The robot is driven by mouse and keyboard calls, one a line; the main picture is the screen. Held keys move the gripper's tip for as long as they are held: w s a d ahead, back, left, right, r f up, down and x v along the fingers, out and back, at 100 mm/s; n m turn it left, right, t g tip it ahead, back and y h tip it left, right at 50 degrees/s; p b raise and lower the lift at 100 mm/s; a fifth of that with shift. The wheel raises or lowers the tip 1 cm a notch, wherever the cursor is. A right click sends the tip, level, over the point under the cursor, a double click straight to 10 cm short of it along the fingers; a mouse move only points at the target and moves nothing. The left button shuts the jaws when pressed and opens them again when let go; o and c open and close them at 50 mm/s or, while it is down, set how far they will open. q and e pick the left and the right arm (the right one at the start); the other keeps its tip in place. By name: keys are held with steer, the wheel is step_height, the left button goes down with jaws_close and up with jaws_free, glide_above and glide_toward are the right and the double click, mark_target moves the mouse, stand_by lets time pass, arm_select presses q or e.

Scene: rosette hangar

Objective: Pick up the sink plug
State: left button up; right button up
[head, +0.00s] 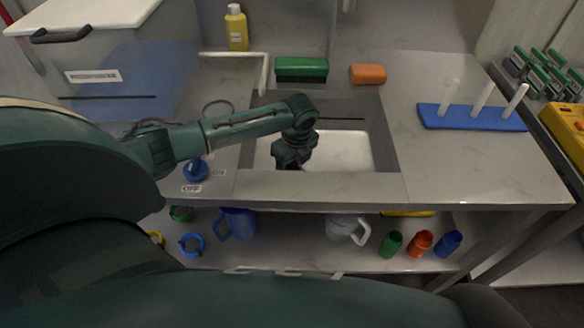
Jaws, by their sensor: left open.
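The sink (345,150) is set into the grey worktop, with a white basin floor. My left arm reaches in from the left, and my left gripper (289,163) points down over the left part of the sink. Its jaws are open, but the fingertips are small and dark in this view. I cannot make out the sink plug; it may be hidden behind my gripper or wrist. My right gripper is not in view.
A green brush (301,69) and an orange sponge (368,74) lie behind the sink. A blue rack (472,117) with white pegs stands right. A blue tap knob (196,170) is left of the sink. Mugs and small bottles stand on the shelf below.

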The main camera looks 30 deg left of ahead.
arm_select(q)
steer(key=shift+c, duration=0.4)
steer(key=c, duration=1)
steer(key=shift+o, duration=0.2)
steer(key=shift+r, duration=0.1)
